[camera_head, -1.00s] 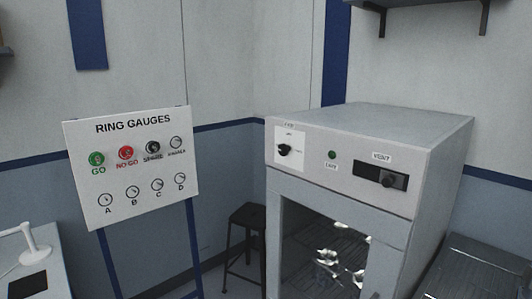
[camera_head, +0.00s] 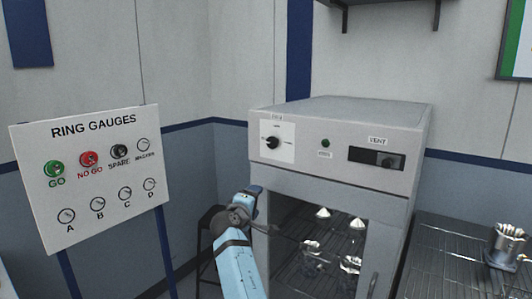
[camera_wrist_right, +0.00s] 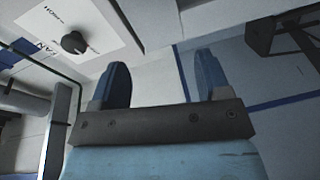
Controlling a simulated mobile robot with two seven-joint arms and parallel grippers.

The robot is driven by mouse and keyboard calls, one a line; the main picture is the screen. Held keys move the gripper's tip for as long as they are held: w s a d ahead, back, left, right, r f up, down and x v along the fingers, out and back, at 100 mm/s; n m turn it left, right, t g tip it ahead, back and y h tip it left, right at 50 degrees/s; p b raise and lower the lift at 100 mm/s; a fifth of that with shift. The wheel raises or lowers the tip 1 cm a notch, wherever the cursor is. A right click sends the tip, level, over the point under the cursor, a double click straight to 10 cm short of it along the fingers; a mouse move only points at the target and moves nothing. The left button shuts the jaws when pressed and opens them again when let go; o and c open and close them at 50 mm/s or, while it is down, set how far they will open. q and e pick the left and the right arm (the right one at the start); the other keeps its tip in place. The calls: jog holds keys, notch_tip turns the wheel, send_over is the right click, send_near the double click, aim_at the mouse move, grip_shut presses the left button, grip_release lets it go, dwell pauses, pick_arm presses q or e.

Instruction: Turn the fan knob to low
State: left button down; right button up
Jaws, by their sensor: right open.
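The fan knob (camera_head: 272,142) is a black round knob on a white plate at the upper left of the grey cabinet's front. Its pointer seems to face left in the head view; the plate's lettering is too small to read there. The knob also shows at the upper left of the right wrist view (camera_wrist_right: 74,42), beside the word FAN. My right gripper (camera_head: 254,191) is below and left of the knob, apart from it. In the right wrist view its two blue fingers (camera_wrist_right: 163,85) are spread, with nothing between them. My left gripper is not in view.
The cabinet (camera_head: 350,112) also carries a green lamp (camera_head: 325,143) and a vent slider (camera_head: 388,161). Shiny metal parts stand inside its chamber. A ring gauges board (camera_head: 90,215) stands at left, a stool (camera_head: 208,222) behind my arm. A metal holder (camera_head: 505,245) sits on the right-hand rack.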

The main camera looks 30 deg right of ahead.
notch_tip(320, 180, up, 9)
jog(key=w+g+h, duration=0.1)
jog(key=g+h, duration=0.1)
jog(key=m+g, duration=0.1)
send_near(271, 143)
jog(key=shift+h, duration=0.4)
jog(key=x, duration=0.3)
jog(key=p+x, duration=0.1)
jog(key=x, duration=0.2)
jog(key=p+x, duration=0.1)
jog(key=x, duration=0.2)
jog(key=shift+w+d+f, duration=0.15)
jog(key=shift+d+f, duration=0.05)
jog(key=shift+f, duration=0.1)
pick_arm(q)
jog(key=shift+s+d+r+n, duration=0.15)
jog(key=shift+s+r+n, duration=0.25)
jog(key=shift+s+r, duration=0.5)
pick_arm(e)
jog(key=shift+w+d+f, duration=0.1)
jog(key=shift+w+d, duration=0.15)
jog(key=shift+d, duration=0.25)
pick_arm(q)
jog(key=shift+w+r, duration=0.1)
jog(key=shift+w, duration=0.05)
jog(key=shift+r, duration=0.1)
pick_arm(e)
jog(key=c, duration=0.9)
